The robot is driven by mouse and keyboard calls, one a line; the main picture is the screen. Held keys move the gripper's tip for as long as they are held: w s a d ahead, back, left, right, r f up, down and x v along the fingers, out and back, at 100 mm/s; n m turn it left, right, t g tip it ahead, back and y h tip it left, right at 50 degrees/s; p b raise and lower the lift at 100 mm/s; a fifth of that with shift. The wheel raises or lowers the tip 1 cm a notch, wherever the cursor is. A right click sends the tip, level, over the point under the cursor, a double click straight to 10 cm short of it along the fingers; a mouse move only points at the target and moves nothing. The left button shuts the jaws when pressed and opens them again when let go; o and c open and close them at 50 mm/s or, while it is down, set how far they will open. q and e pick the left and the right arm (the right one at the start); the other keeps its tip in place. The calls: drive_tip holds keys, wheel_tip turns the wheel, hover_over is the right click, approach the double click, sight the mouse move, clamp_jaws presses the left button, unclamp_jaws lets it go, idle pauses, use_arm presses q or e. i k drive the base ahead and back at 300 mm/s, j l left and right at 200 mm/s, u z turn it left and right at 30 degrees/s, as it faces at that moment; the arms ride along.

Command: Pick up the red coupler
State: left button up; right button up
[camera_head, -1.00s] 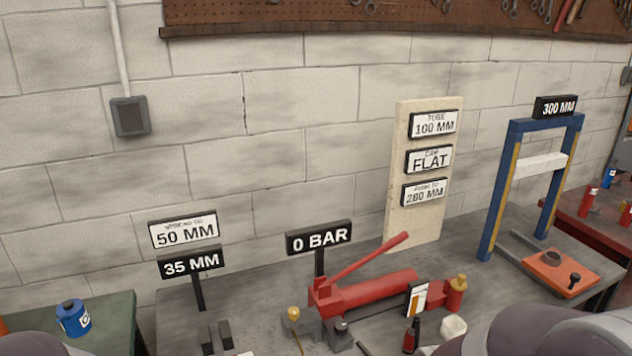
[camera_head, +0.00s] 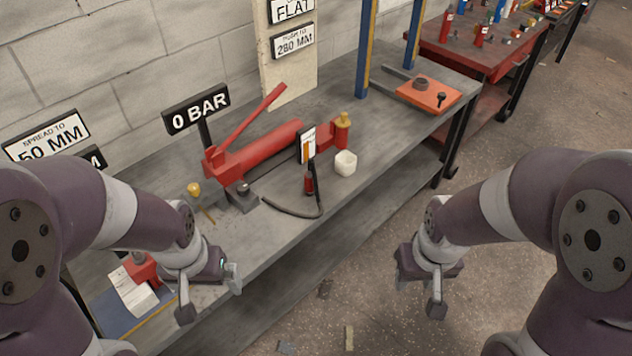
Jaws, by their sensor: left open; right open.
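A small red fitting with a black upper part (camera_head: 309,183), which looks like the red coupler, stands on the grey bench (camera_head: 385,140). A black hose (camera_head: 290,211) curves along the bench top beside it. The red hand pump (camera_head: 260,150) with its raised red lever lies behind it to the left. My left gripper (camera_head: 210,292) is open and empty at the lower left, apart from the fitting and near the bench's front edge. My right gripper (camera_head: 422,292) is open and empty, in front of the bench, with floor behind it in the picture.
The blue press frame (camera_head: 366,50) and orange plate (camera_head: 428,94) are further right. Bench top in front is clear.

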sight(308, 180)
drive_tip(key=k+l+u, duration=0.1)
drive_tip(key=u, duration=1.35)
drive_tip(key=i+l, duration=0.1)
drive_tip(key=l, duration=0.9)
drive_tip(key=i+l, duration=0.15)
drive_tip(key=l, duration=0.9)
drive_tip(key=i+l+u, duration=0.1)
drive_tip(key=l, duration=0.9)
drive_tip(key=i+l, duration=0.1)
drive_tip(key=l, duration=0.9)
